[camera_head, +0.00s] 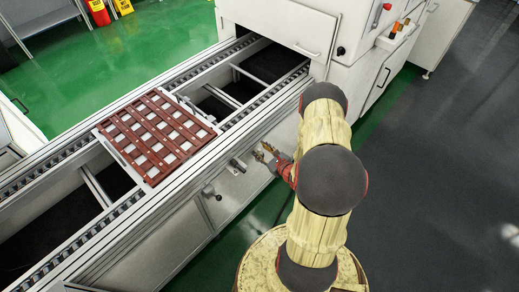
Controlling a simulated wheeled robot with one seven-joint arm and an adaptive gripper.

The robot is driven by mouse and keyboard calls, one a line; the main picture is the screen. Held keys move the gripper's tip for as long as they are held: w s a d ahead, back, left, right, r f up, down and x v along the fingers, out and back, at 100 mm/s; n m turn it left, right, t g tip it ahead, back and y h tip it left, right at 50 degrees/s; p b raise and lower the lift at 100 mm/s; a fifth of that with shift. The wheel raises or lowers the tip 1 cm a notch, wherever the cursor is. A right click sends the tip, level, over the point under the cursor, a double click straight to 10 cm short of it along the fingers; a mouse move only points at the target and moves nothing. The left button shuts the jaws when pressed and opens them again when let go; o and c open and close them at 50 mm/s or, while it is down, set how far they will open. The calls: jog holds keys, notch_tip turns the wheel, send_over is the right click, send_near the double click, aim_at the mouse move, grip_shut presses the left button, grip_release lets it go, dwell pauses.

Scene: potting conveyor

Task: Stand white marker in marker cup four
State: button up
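No white marker and no marker cup can be made out in the head view. My gripper (264,154) is in front of the conveyor's near side, low beside the frame and to the right of the tray. Its fingers look spread apart with nothing visible between them, though it is small in the picture.
A conveyor (188,188) runs diagonally, carrying a red-brown slatted tray (152,181) with pale squares. A white machine (285,30) stands over its far end. Knobs (208,190) stick out of the near side. Yellow and red items (99,12) stand at the far left.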

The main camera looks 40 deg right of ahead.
jog(key=p+v, duration=0.2)
jog(key=v, duration=0.8)
jog(key=w+a+r+n+y, duration=0.5)
jog(key=w+a+r+n, duration=0.25)
jog(key=r, duration=0.35)
jog(key=a+r+n+g+y, duration=0.55)
jog(key=a+r+n, duration=0.45)
jog(key=a+r, duration=0.5)
jog(key=s+a+r+n+g+h, duration=0.2)
jog(key=s+a+r+n+g, duration=0.35)
jog(key=s+a+n, duration=0.4)
jog(key=s+d+r+n+t+h, duration=0.2)
jog(key=s+r+n+h, duration=0.4)
jog(key=r, duration=0.6)
jog(key=shift+s+d+n+t+h, duration=0.2)
jog(key=shift+s+n+t+h, duration=0.3)
jog(key=shift+s+n, duration=0.65)
